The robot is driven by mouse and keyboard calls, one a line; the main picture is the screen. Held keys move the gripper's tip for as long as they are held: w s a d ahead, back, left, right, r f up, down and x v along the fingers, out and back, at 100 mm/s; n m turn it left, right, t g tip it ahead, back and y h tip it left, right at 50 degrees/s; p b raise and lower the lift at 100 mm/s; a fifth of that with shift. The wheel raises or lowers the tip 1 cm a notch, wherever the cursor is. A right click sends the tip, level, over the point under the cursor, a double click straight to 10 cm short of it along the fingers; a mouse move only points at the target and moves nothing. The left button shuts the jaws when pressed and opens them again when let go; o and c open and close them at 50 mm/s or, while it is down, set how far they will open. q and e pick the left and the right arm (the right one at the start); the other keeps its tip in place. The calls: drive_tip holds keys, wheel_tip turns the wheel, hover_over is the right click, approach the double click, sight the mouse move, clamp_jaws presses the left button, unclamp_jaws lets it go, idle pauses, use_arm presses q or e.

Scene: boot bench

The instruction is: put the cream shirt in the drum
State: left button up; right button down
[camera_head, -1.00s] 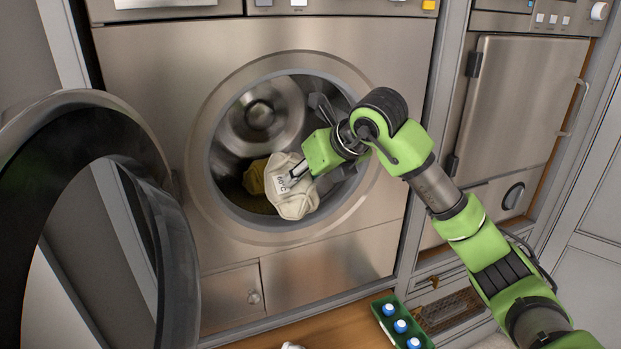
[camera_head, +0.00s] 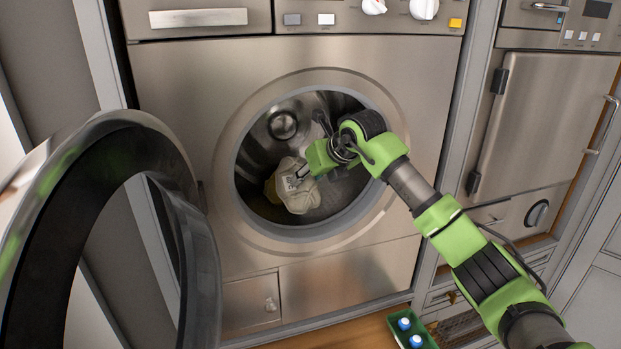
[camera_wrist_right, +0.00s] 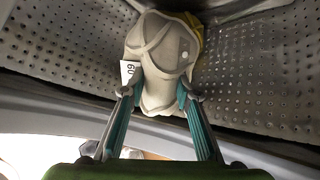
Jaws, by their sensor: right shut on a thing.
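The cream shirt (camera_head: 297,194), a bundled cloth with a small printed tag, is inside the metal drum (camera_head: 256,158), left of the middle of the opening. My right gripper (camera_head: 301,175) reaches through the opening and is shut on it. In the right wrist view the shirt (camera_wrist_right: 160,60) sits between the two fingertips (camera_wrist_right: 160,92), in front of the perforated drum wall (camera_wrist_right: 75,60). Whether the shirt touches the drum wall is hard to tell. My left gripper is not in view.
The round door (camera_head: 192,235) stands open at the left. A green crate (camera_head: 428,340) with blue-capped bottles (camera_head: 404,324) is below the machine.

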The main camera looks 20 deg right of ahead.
drive_tip(key=shift+w, duration=0.2)
drive_tip(key=c, duration=1.5)
unclamp_jaws()
drive_tip(key=shift+o, duration=0.2)
drive_tip(key=shift+s, duration=0.1)
drive_tip(key=v, duration=0.7)
drive_tip(key=shift+s+r, duration=0.15)
drive_tip(key=shift+r, duration=0.05)
drive_tip(key=shift+f, duration=0.1)
